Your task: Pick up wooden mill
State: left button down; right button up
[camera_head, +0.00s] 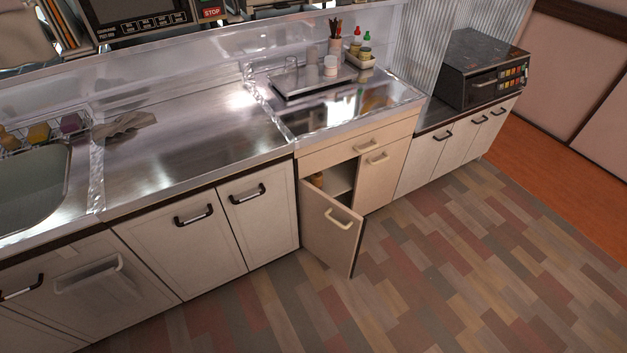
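A small orange-brown object (318,180) shows inside the open lower cabinet, at the left of the opening. It may be the wooden mill, but it is too small and too covered to tell. The cabinet door (332,230) stands open toward the room and hides the lower part of the inside. A pale shelf (342,179) shows behind it. Neither of my grippers is in view.
The steel counter (190,145) runs along the wall, with a sink (35,185) at left and a grey cloth (125,124). A tray with glasses and a condiment caddy (360,59) stand above the open cabinet. The floor (420,270) in front is clear.

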aim_at(316, 182)
jog(key=z, duration=1.75)
jog(key=i, duration=3.15)
jog(key=u, duration=2.55)
